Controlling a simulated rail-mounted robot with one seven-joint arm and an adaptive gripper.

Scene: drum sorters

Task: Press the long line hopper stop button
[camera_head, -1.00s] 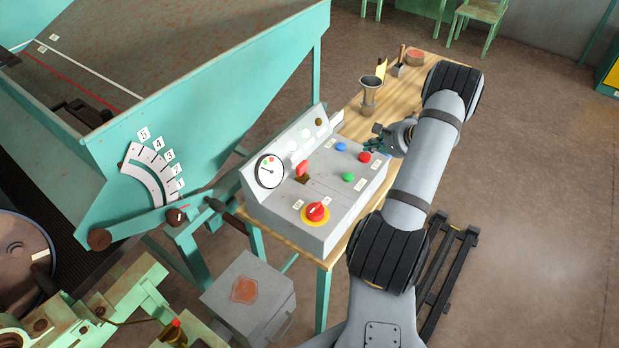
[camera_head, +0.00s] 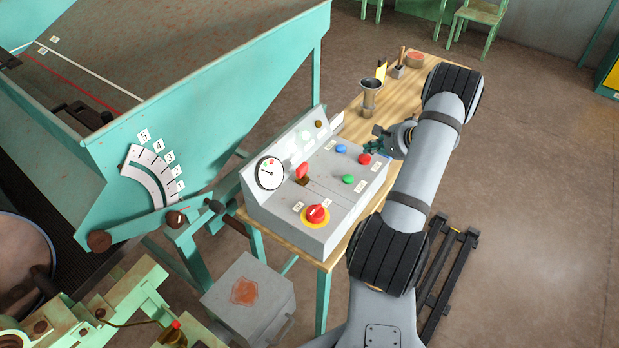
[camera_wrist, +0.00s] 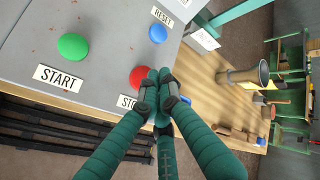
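The red STOP button (camera_head: 364,159) sits on the sloped top of the grey control box (camera_head: 330,235). It also shows in the wrist view (camera_wrist: 139,77), with its STOP label partly covered by a finger. My gripper (camera_wrist: 160,82) has its dark green fingers drawn together, with nothing seen between them. The tips overlap the right edge of the red button in the wrist view; I cannot tell whether they touch it. In the head view my gripper (camera_head: 374,145) is at the box's right edge, beside the red button.
A green START button (camera_wrist: 73,47) and a blue RESET button (camera_wrist: 158,34) lie close by. A red knob on yellow (camera_head: 317,213), a red lever (camera_head: 302,171) and a gauge (camera_head: 269,172) are on the box. A metal cup (camera_head: 370,95) stands on the wooden table behind.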

